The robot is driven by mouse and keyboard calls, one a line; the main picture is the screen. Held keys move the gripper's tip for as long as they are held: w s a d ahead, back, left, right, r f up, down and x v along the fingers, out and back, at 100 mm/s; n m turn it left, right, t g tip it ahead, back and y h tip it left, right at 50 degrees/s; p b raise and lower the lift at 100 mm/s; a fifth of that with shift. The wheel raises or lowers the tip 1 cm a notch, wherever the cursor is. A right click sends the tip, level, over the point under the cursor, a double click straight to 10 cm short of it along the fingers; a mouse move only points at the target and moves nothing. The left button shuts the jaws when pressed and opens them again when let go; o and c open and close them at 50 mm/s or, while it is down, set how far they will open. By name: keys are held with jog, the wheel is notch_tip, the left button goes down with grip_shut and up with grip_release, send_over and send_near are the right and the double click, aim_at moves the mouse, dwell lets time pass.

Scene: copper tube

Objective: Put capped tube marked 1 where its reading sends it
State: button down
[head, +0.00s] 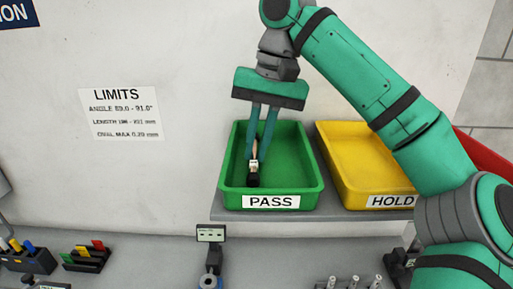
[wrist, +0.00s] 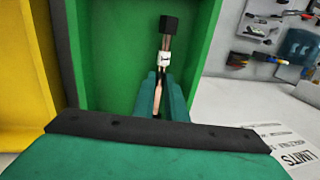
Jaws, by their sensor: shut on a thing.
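My gripper (head: 258,150) is shut on a copper tube (head: 254,150) and holds it at the green PASS tray (head: 313,196). The tube has a black cap and a white label; in the wrist view the labelled tube (wrist: 164,60) points away from my fingers (wrist: 158,100), its cap at the far end. The mark on the label is too small to read surely. The cap end is low over or in the tray; I cannot tell whether it touches the floor of the tray. The tray otherwise looks empty.
The yellow HOLD tray (head: 352,160) stands right of the PASS tray on the shelf, with a red tray (head: 490,152) beyond it. A LIMITS sheet (head: 120,113) is on the wall. Below are a small display (head: 210,234) and several upright tubes (head: 353,281).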

jog(key=shift+f, duration=0.3)
jog(key=shift+f, duration=0.1)
jog(key=c, duration=2.1)
grip_release()
jog(key=shift+f, duration=0.1)
jog(key=shift+d+r, duration=0.25)
jog(key=shift+r, duration=1.05)
jog(key=shift+d+r, duration=0.25)
jog(key=shift+r, duration=1.05)
jog(key=shift+d+r, duration=0.25)
jog(key=shift+r, duration=1.05)
